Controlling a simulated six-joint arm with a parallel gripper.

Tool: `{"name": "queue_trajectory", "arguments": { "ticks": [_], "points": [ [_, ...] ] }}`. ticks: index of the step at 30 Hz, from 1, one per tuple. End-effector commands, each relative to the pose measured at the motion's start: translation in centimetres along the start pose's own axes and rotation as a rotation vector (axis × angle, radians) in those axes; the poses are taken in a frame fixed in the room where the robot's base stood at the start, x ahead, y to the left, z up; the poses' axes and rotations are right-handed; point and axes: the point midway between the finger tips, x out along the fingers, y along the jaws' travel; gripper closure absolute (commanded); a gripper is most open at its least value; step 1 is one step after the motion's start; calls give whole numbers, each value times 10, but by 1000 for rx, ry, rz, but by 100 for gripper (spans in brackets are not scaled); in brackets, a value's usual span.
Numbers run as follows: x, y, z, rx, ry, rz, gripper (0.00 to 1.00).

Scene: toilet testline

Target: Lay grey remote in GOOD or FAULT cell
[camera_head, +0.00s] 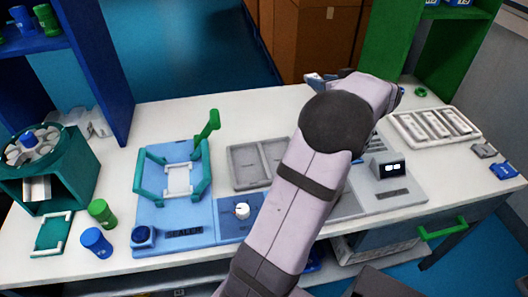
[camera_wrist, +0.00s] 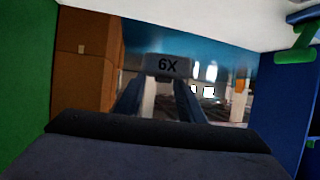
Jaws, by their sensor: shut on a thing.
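My gripper (camera_wrist: 165,98) shows in the wrist view with its two blue fingers shut on the grey remote (camera_wrist: 167,66). In the head view my arm reaches over the table, and the held remote is hidden behind my wrist. A grey tray with two recessed cells (camera_head: 243,166) lies mid-table, left of my arm. My arm covers its right part, and no GOOD or FAULT lettering can be read.
A blue sealer station (camera_head: 172,215) with teal clamps stands left of the tray. A grey tester (camera_head: 388,166) with a lit display stands right of my arm. A white slotted tray (camera_head: 402,127) holds several pale pieces. A green shelf (camera_head: 385,40) rises behind; blue shelving (camera_head: 98,65) stands left.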

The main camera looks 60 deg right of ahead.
Motion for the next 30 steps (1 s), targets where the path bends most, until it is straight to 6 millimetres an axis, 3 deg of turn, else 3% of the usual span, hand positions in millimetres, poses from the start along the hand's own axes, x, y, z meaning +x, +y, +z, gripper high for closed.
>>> {"name": "queue_trajectory", "arguments": {
  "ticks": [1, 3, 12, 21, 30],
  "points": [
    [24, -12, 26, -8, -1, -27, 93],
    [48, -25, 46, -20, -1, -56, 93],
    [119, -62, 95, -61, 1, -145, 93],
    [118, -53, 70, -75, 2, -174, 93],
    [121, -54, 77, -78, 0, -193, 93]
  ]
}}
